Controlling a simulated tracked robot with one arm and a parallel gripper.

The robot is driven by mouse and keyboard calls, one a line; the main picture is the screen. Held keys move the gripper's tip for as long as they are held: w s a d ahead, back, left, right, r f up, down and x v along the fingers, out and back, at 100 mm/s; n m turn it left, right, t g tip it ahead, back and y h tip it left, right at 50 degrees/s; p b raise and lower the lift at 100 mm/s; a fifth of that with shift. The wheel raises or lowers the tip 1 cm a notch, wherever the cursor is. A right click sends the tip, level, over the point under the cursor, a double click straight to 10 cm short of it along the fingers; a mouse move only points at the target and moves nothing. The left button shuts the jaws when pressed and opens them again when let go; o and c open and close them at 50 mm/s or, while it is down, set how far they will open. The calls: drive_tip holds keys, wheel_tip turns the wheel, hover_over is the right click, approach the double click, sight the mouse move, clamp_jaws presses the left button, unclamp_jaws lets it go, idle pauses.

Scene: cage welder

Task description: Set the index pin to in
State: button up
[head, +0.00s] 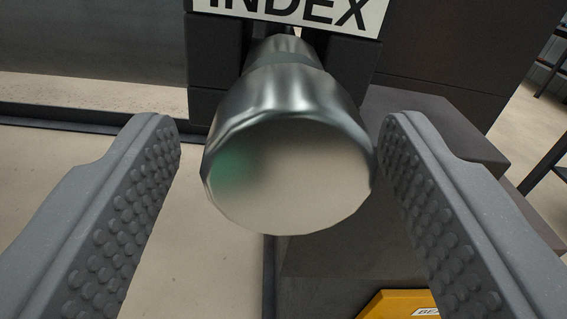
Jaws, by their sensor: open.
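The index pin (290,165) shows as a round metal knob with a pale flat end facing me. It stands out from a dark bracket (205,65) under a white plate (290,12) that reads INDEX. My gripper (280,150) is open, with one grey studded finger on each side of the knob. A gap shows on the left side, and the right finger is very close to the knob's edge. I cannot tell whether it touches. The shaft behind the knob is mostly hidden.
A dark block (440,130) stands behind the right finger. A yellow part (395,305) with a partly cut-off label lies at the bottom right. Pale floor (185,240) shows below left. Dark rack legs (550,165) stand at the far right.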

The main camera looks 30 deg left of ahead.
drive_tip(key=shift+s+d+r, duration=0.15)
drive_tip(key=shift+s+d, duration=0.35)
drive_tip(key=shift+d, duration=0.05)
drive_tip(key=shift+s+d, duration=0.1)
drive_tip(key=shift+s, duration=0.2)
drive_tip(key=shift+v, duration=0.95)
drive_tip(key=p+v, duration=0.1)
drive_tip(key=v, duration=0.7)
drive_tip(key=shift+s+d+p, duration=0.2)
drive_tip(key=shift+p, duration=0.1)
